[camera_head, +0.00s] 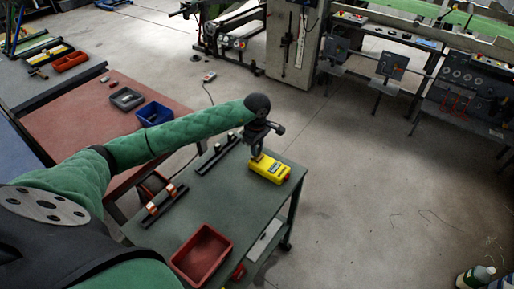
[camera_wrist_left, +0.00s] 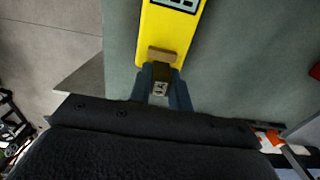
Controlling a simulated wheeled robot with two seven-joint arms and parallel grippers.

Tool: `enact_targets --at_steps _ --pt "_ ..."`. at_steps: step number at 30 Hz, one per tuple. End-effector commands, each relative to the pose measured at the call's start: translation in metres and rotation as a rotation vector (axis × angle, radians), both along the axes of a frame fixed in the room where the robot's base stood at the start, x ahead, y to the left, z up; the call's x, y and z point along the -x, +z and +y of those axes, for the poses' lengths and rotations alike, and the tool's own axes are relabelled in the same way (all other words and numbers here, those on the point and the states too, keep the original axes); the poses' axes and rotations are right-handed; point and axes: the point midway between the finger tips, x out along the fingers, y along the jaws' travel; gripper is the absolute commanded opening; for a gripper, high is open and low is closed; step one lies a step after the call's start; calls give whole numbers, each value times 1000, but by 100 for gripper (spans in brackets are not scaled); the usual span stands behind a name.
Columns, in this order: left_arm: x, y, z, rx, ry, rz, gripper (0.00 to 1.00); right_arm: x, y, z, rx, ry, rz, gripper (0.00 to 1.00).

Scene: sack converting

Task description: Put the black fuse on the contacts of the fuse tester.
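The yellow fuse tester (camera_head: 271,170) lies on the dark green table. In the left wrist view the tester (camera_wrist_left: 170,35) shows its display at the top and a tan contact block (camera_wrist_left: 162,54) at the near end. My left gripper (camera_head: 257,150) is over the tester's left end. In the wrist view its fingers (camera_wrist_left: 161,92) are closed on a small dark piece with a pale metal end, which looks like the black fuse (camera_wrist_left: 160,89). The fuse is at the contact block; whether it touches cannot be told. My right gripper is out of view.
A red bin (camera_head: 202,254) stands at the table's near end. A black rail with reddish holders (camera_head: 164,204) and another dark rail (camera_head: 217,155) lie left of the tester. A reddish table (camera_head: 85,125) with a blue bin (camera_head: 154,113) stands at left.

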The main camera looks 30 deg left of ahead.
Motion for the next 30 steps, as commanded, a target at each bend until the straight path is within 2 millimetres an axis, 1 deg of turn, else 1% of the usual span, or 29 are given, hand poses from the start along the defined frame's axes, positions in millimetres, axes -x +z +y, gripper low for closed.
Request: enact_targets --at_steps 1,3,18,23,24,26,28,30 --pt "0 0 0 0 0 0 29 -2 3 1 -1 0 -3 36" --pt "0 0 0 0 0 0 41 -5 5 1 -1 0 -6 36" --pt "0 3 0 1 0 0 41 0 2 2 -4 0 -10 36" --pt "0 6 0 1 0 0 41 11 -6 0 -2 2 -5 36" --pt "0 6 0 1 0 -1 41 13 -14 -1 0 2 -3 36" --pt "-1 9 0 0 0 -2 41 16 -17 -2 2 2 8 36" --pt "-1 12 0 0 0 -3 41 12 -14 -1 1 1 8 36" --pt "-1 16 0 0 0 -3 41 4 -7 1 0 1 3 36"
